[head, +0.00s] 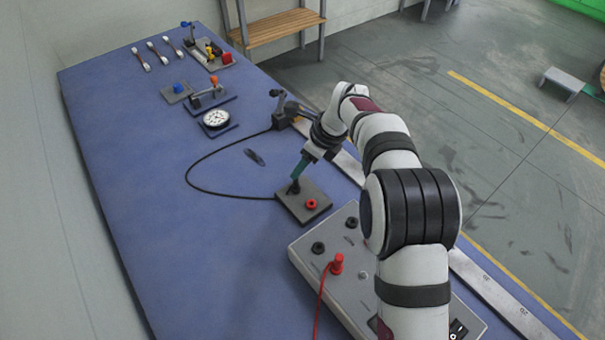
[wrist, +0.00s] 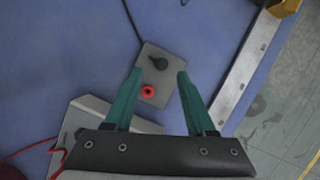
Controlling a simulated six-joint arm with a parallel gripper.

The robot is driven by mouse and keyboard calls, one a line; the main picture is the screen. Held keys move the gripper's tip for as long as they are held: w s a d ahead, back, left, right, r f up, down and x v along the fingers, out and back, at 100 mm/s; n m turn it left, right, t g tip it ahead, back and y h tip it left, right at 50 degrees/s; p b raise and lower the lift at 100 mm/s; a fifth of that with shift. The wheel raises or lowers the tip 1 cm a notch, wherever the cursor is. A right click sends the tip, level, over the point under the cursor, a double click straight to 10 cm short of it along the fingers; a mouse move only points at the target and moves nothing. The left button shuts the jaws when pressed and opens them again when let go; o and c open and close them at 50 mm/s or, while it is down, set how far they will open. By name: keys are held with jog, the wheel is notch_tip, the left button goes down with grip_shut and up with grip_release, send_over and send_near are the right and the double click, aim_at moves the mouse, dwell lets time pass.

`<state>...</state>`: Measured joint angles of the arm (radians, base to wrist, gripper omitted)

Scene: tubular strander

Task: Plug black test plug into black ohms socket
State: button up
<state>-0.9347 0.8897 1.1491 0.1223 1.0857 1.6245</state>
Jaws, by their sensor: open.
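The black test plug (wrist: 158,62) stands in a small grey plate (wrist: 152,112) beside a red socket (wrist: 147,91). In the head view the plug (head: 293,188) is partly hidden by my gripper (head: 298,174). A black cable loops from it over the bench. My gripper (wrist: 160,73) is open, with its green fingers pointing at the plug and nothing held; whether they touch it I cannot tell. The grey instrument box (head: 303,262) has black sockets on its top, one near the left (head: 318,248) and another farther back (head: 351,222). I cannot tell which is ohms.
A red plug (head: 336,264) with a red lead stands on the box. A yellow-and-black device (head: 285,112) sits at the cable's far end. A dial gauge (head: 216,118) and small fixtures lie farther back.

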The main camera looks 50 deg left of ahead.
aim_at(296, 182)
jog(key=x, duration=0.7)
jog(key=shift+w+f, duration=0.2)
jog(key=shift+w, duration=0.05)
grip_shut()
